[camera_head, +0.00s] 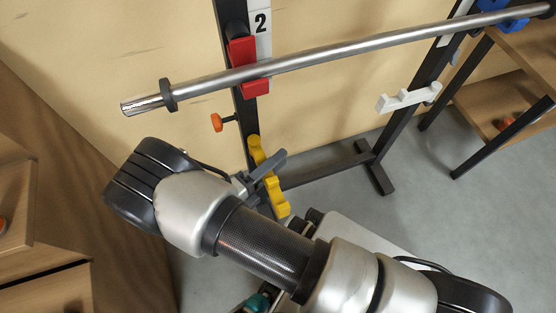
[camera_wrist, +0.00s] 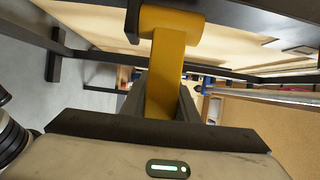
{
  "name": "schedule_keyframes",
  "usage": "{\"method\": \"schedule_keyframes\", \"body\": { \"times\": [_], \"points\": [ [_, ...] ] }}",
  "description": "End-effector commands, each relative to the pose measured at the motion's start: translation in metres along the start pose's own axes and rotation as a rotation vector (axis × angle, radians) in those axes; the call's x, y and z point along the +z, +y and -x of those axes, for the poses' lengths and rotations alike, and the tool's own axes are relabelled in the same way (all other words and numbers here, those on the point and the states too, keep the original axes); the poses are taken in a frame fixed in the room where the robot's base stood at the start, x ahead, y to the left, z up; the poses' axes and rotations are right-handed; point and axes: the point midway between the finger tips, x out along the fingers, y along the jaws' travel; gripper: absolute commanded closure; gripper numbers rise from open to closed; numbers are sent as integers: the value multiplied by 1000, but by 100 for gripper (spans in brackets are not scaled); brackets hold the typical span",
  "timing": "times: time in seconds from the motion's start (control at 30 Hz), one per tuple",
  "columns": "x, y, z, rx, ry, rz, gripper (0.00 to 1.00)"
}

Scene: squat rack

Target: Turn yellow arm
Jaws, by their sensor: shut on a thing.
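The yellow arm (camera_head: 277,196) sits low on the rack's left upright in the head view, below the red holder. My gripper (camera_head: 264,170) reaches it from the left, its grey fingers across the middle of the arm and hiding part of it. In the wrist view the yellow arm (camera_wrist: 168,65) runs from a rounded end at the black upright down between my fingers. My gripper (camera_wrist: 162,108) is shut on it there, with a dark finger on each side. The arm's lower end is hidden in the wrist view.
A metal bar (camera_head: 340,55) crosses above, resting in the red holder (camera_head: 243,67). A wooden cabinet (camera_head: 45,230) is at left and a shelf (camera_head: 495,100) at right. Grey floor shows behind the rack.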

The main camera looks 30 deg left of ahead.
Motion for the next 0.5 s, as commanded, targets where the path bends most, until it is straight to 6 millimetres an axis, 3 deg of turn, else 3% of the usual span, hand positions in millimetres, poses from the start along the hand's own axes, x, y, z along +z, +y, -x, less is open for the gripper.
{"method": "schedule_keyframes", "body": {
  "times": [0.5],
  "points": [
    [0,0,4,2,50,-2,100]
  ]
}}
